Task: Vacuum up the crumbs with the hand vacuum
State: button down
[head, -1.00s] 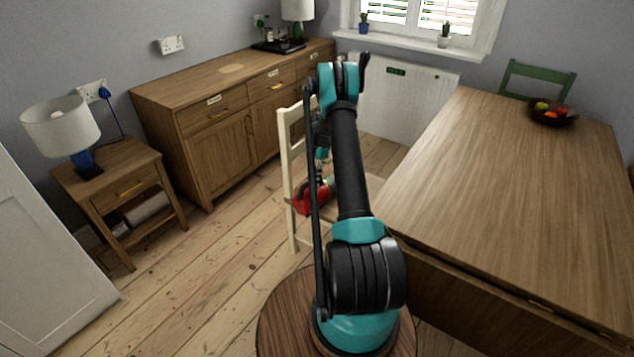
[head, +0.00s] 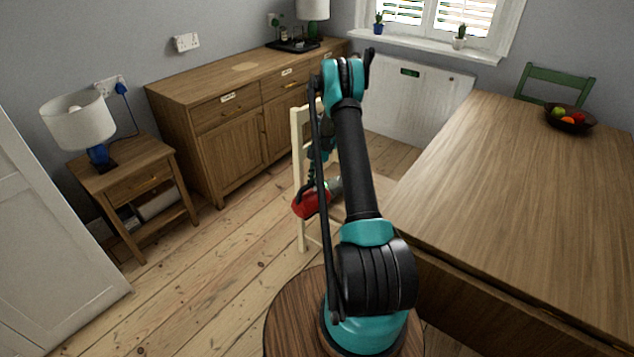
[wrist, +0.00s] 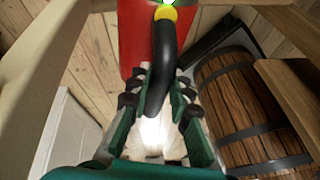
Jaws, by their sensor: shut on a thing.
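The red hand vacuum (head: 309,206) is held by my gripper (head: 312,184) beside the cream chair in the head view, partly hidden behind my arm. In the wrist view my gripper (wrist: 160,90) is shut on the black handle of the hand vacuum (wrist: 133,40). Its red body lies beyond the fingers, and a yellow and green part shows at the handle's top. No crumbs can be made out in either view.
The cream chair (head: 298,150) stands close to the held vacuum. A wooden table (head: 500,190) with a fruit bowl (head: 571,122) fills the right. A sideboard (head: 225,140) and a nightstand (head: 135,190) line the left wall. Floorboards (head: 215,265) at front left are clear.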

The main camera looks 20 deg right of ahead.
aim_at(299, 191)
jog(key=shift+s+a, duration=0.65)
jog(key=shift+a, duration=0.6)
jog(key=shift+s+a, duration=0.7)
jog(key=shift+a, duration=0.55)
jog(key=shift+s+a, duration=0.65)
jog(key=shift+a, duration=0.6)
jog(key=shift+r, duration=3.05)
